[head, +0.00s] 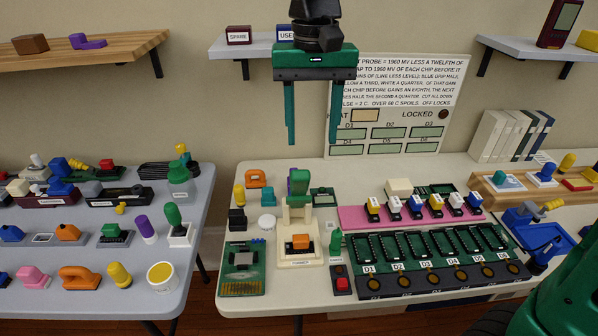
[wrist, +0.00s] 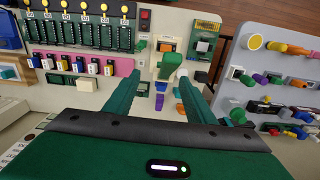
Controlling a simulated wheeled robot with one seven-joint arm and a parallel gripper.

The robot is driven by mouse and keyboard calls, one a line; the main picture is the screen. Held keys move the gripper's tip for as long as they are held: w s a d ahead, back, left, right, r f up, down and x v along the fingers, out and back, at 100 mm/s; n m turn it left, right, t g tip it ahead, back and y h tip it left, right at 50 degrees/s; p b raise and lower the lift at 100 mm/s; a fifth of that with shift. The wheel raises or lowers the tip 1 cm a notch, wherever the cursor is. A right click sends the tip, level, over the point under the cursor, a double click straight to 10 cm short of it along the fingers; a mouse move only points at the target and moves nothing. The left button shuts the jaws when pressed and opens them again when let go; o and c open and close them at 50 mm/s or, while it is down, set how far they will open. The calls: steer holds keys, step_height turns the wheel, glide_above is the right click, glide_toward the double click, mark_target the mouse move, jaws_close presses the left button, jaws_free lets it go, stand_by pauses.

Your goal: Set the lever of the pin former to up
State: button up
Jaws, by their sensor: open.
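The pin former (head: 298,222) is a cream machine labelled FORMER on the white table, with an orange block (head: 301,242) at its front. Its green lever (head: 304,184) is at the top of the body, with purple showing beside it; whether it is set up or down I cannot tell. In the wrist view the green lever (wrist: 171,63) shows beyond and between my fingers. My gripper (head: 312,148) is open and empty, pointing down, above and behind the former in the head view. Its fingers (wrist: 156,85) touch nothing that I can see.
Right of the former are a red button box (head: 341,284), a small green piece (head: 336,241) and a dark row of sockets (head: 430,262). A pink mat (head: 358,218) carries several chips. A green circuit board (head: 242,266) lies left. A sign (head: 400,95) and shelves stand behind.

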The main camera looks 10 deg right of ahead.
mark_target(300, 173)
steer(key=f, duration=0.3)
steer(key=a+f, duration=0.1)
steer(key=f, duration=0.3)
steer(key=a+f, duration=0.1)
steer(key=f, duration=0.2)
steer(key=shift+a+f, duration=0.15)
